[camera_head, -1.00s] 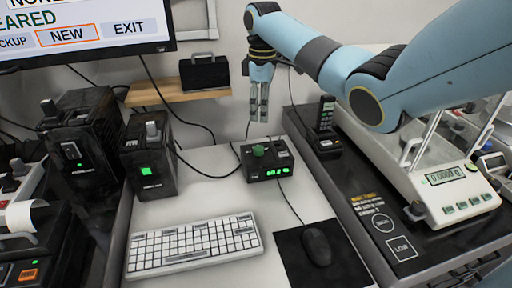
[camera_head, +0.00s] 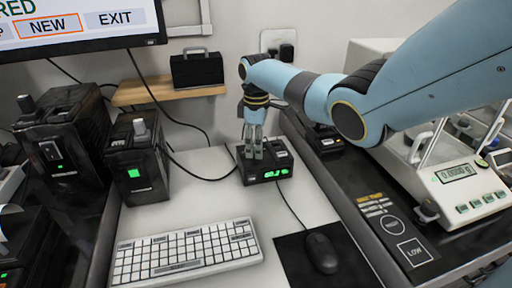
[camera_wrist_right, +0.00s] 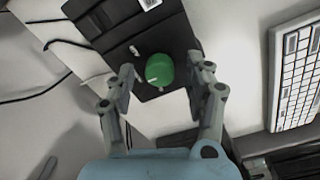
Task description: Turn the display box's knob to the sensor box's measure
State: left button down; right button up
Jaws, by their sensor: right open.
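The display box (camera_head: 267,173), small and black with green lit digits on its front, stands on the white table behind the keyboard. Its green knob (camera_wrist_right: 160,70) shows in the right wrist view, with a pale mark on it. My right gripper (camera_head: 253,147) points down over the box and hides the knob in the head view. In the wrist view its open fingers (camera_wrist_right: 160,82) stand on either side of the knob, with gaps. I cannot tell which thing is the sensor box. My left gripper is not in view.
Two black boxes (camera_head: 140,184) (camera_head: 62,150) with grey top knobs and small green lights stand at left. A keyboard (camera_head: 185,253) and a mouse (camera_head: 321,252) lie in front. A balance (camera_head: 462,188) stands at right. A dark cable runs from the display box toward the mouse.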

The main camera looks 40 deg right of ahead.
jog(key=shift+f, duration=0.25)
grip_shut()
dwell(0.3)
